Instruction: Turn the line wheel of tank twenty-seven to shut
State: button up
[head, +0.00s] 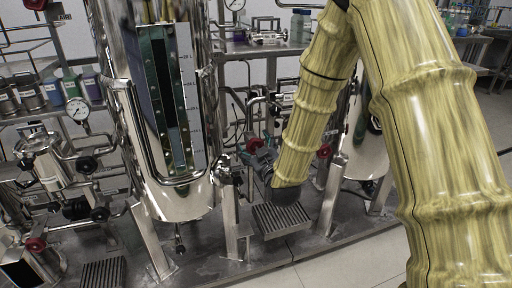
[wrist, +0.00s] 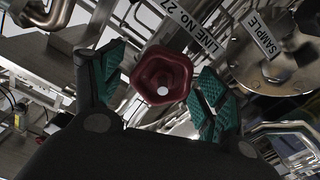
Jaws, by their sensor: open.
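A dark red line wheel (wrist: 161,74) with a pale hole at its centre faces me in the middle of the wrist view. A tag (wrist: 187,22) beside it reads "LINE No 27". My gripper (wrist: 159,84) is open, with one green-padded finger on each side of the wheel. The fingers look apart from the wheel, though depth is hard to judge. In the head view my gripper (head: 262,164) is small and dark at the end of my arm, low beside the tall steel tank (head: 120,45). A red wheel (head: 254,144) shows just above it.
In the head view, further red wheels (head: 323,151) (head: 36,244) and pipes crowd the skid. Open floor (head: 345,262) lies in front.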

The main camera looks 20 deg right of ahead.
jog(key=c, duration=1.1)
jog(key=shift+o, duration=0.2)
jog(key=shift+w, duration=0.1)
